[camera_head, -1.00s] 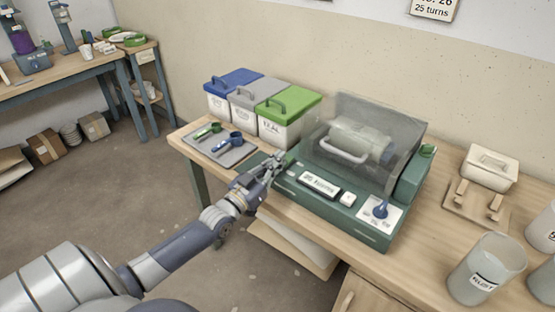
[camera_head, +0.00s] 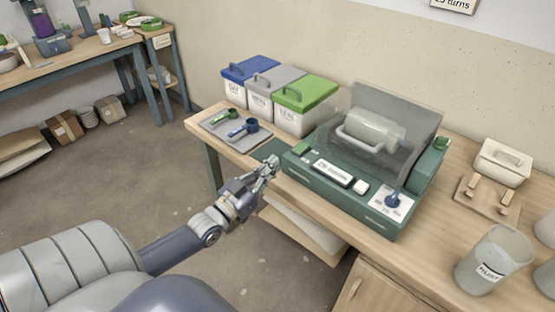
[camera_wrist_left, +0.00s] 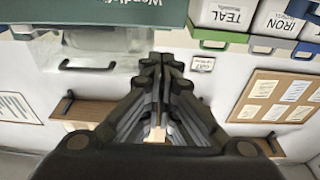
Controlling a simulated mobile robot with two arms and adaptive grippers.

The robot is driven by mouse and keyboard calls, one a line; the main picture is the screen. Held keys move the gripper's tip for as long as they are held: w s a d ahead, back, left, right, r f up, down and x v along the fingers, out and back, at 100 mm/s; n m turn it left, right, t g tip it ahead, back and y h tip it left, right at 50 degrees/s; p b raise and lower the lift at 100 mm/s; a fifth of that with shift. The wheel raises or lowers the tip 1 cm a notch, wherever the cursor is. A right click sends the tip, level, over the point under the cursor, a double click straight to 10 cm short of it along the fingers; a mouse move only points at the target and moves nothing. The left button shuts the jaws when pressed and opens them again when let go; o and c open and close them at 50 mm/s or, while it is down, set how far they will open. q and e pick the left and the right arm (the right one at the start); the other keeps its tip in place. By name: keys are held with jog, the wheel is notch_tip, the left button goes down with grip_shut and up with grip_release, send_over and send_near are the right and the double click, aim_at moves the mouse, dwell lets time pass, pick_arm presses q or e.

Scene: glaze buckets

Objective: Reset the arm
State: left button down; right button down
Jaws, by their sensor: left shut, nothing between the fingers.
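My left arm comes in from the lower left in the head view. Its gripper (camera_head: 269,165) is shut and empty, off the front edge of the bench beside the green machine (camera_head: 330,185). The shut fingers (camera_wrist_left: 161,65) also fill the middle of the left wrist view, with nothing between them. My right gripper is not in view.
Blue, grey and green-lidded buckets (camera_head: 305,118) stand at the back of the wooden bench (camera_head: 452,218). A grey mat (camera_head: 213,126) with two scoops lies left of the machine. A clear jar (camera_head: 492,262) stands at right. The floor in front is open.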

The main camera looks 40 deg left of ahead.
pick_arm(q)
jog(key=shift+s+f, duration=0.1)
jog(key=shift+f, duration=0.1)
dwell(0.5)
jog(key=s+f+g+y, duration=0.1)
jog(key=s+f+g, duration=0.25)
jog(key=f, duration=0.75)
jog(key=s+f+g+y, duration=0.15)
jog(key=s+f, duration=0.25)
jog(key=f, duration=0.7)
jog(key=s+f+g, duration=0.3)
jog(key=f+g, duration=0.1)
jog(key=f, duration=0.7)
jog(key=s+d+f+g, duration=0.3)
jog(key=s+d+f, duration=0.2)
jog(key=s, duration=0.5)
jog(key=s+d+f+m+g, duration=0.1)
jog(key=s+d+f+g, duration=0.2)
jog(key=s+f, duration=0.6)
jog(key=s+d+f+g, duration=0.4)
jog(key=s+d+f, duration=0.2)
jog(key=s, duration=0.7)
jog(key=shift+d+f+h, duration=0.3)
jog(key=shift+f+h, duration=0.05)
jog(key=shift+f, duration=0.45)
jog(key=shift+w, duration=0.1)
